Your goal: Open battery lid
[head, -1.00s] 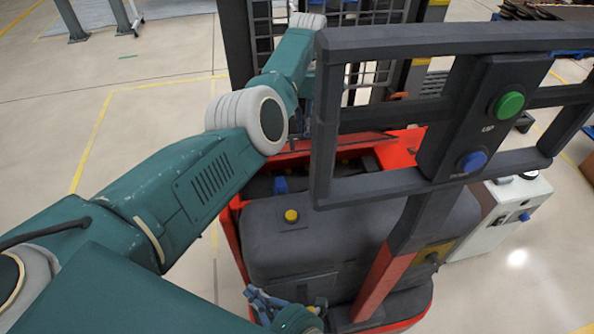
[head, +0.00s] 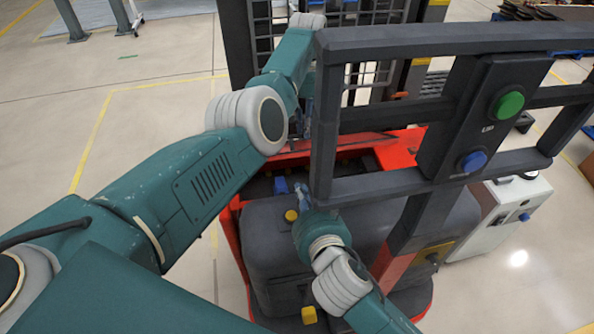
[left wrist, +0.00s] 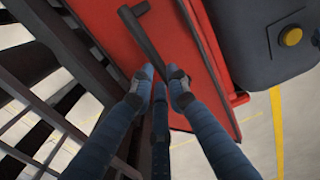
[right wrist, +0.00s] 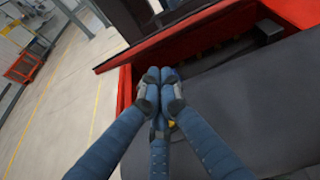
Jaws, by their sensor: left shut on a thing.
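The red battery lid (head: 400,150) of the truck is raised at its edge, and a dark gap shows under it in the right wrist view (right wrist: 190,30). My left gripper (left wrist: 163,85) is shut on the lid's black bar handle (left wrist: 143,32). In the head view the black frame partly hides this gripper. My right gripper (right wrist: 160,77) has its fingertips together, with nothing visible between them. It is at the left edge of the battery compartment, below the lid. In the head view it is near a blue part (head: 281,185) and a yellow button (head: 291,216).
A black frame (head: 400,190) with a green button (head: 510,105) and a blue button (head: 473,161) stands in front of the lid. The dark grey cover (head: 270,250) lies below my right gripper. A white cabinet (head: 505,225) stands at right. Floor left of the truck is clear.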

